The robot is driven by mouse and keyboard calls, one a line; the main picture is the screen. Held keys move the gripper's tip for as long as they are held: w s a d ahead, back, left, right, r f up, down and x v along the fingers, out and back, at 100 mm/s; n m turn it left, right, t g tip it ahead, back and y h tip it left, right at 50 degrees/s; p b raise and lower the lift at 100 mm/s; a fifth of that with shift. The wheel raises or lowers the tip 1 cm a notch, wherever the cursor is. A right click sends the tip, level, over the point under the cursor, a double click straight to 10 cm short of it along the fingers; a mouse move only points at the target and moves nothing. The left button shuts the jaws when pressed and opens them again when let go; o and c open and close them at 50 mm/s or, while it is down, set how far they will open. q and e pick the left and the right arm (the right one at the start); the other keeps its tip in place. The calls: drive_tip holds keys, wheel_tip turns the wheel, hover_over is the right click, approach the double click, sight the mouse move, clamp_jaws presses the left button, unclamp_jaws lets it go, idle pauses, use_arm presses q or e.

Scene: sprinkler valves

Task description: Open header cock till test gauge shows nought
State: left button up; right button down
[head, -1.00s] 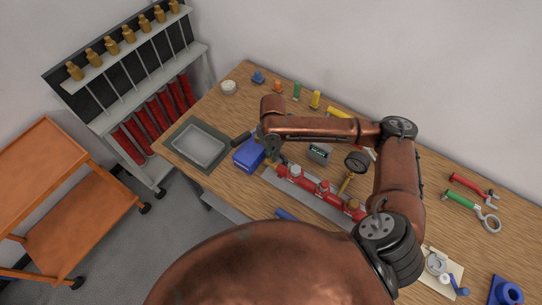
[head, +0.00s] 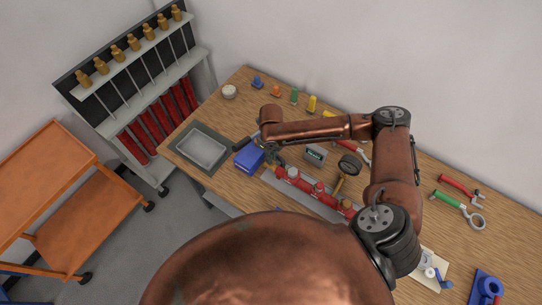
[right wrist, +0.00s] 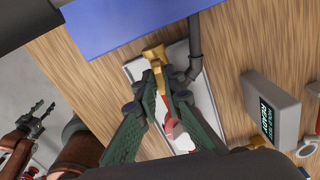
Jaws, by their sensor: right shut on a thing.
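The red header (head: 318,188) lies on a grey plate on the bench. A brass cock (right wrist: 155,55) is at its near end in the right wrist view. My right gripper (right wrist: 163,84) is shut on this brass cock; it also shows in the head view (head: 272,158). The round test gauge (head: 349,165) stands on a brass stem beside the header; its needle is too small to read. A dark claw, seemingly my left gripper (right wrist: 40,115), shows small at the left of the right wrist view, away from the header.
A blue box (head: 249,157) sits close beside the gripper, with a grey tray (head: 203,150) beyond it. A grey display box (head: 315,154) stands behind the header. Green-handled (head: 450,200) and red-handled (head: 456,184) tools lie at the right. An orange cart (head: 60,210) stands off the bench.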

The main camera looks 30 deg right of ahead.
drive_tip(key=c, duration=2.5)
unclamp_jaws()
drive_tip(key=shift+n, duration=0.5)
drive_tip(key=o, duration=0.4)
drive_tip(key=shift+f, duration=0.1)
wheel_tip(320, 180, up, 7)
drive_tip(key=p, duration=0.7)
drive_tip(key=shift+r+p, duration=0.2)
drive_tip(key=shift+p, duration=0.1)
drive_tip(key=shift+f, duration=0.1)
drive_tip(key=shift+a, duration=0.1)
